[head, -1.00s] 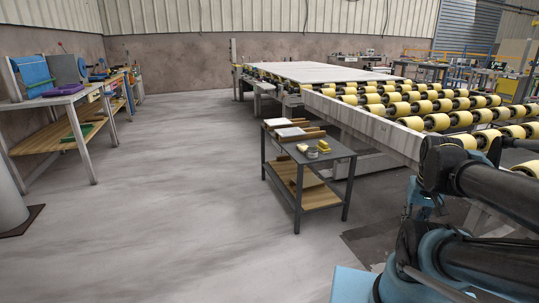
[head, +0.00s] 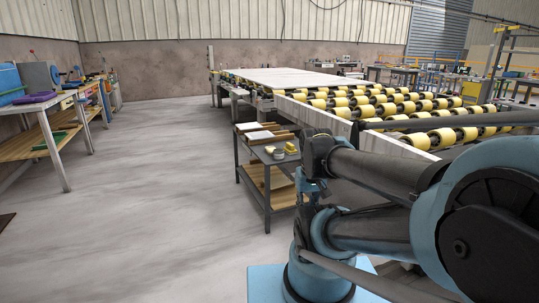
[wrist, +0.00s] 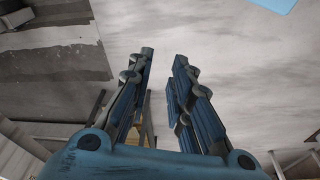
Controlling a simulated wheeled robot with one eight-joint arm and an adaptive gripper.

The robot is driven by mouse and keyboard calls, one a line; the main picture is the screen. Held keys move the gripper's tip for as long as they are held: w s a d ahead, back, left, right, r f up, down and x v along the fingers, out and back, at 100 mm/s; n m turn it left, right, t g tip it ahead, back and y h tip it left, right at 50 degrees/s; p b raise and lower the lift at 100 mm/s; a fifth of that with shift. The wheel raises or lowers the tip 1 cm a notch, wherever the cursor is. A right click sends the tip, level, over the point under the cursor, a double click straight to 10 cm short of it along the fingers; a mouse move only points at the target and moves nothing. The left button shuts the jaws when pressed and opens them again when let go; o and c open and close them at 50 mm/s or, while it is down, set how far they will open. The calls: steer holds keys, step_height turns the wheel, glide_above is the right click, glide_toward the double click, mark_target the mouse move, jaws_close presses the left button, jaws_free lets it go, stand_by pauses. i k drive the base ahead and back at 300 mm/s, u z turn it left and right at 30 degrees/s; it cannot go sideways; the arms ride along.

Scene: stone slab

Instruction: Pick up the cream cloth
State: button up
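A dark metal cart (head: 242,170) with a wooden lower shelf stands at the centre of the head view. Small items crowd its top, among them a small pale cream item (head: 269,149) that may be the cream cloth; it is too small to be sure. My arm overlaps the cart's right side in the head view and hides part of it. In the wrist view my gripper (wrist: 164,56) points over grey floor, its two fingers apart with nothing between them. No cloth can be made out in the wrist view.
On the cart top are a flat white piece (head: 257,136), a grey cup-like item (head: 279,154) and a yellow item (head: 291,148). A conveyor with yellow rollers (head: 411,139) runs behind it. A workbench (head: 44,104) stands at left. The floor (head: 150,190) between is clear.

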mark_target(268, 150)
steer(key=z, duration=0.4)
steer(key=i, duration=0.6)
steer(key=z, duration=0.65)
steer(key=i, duration=1.35)
steer(key=u, duration=0.6)
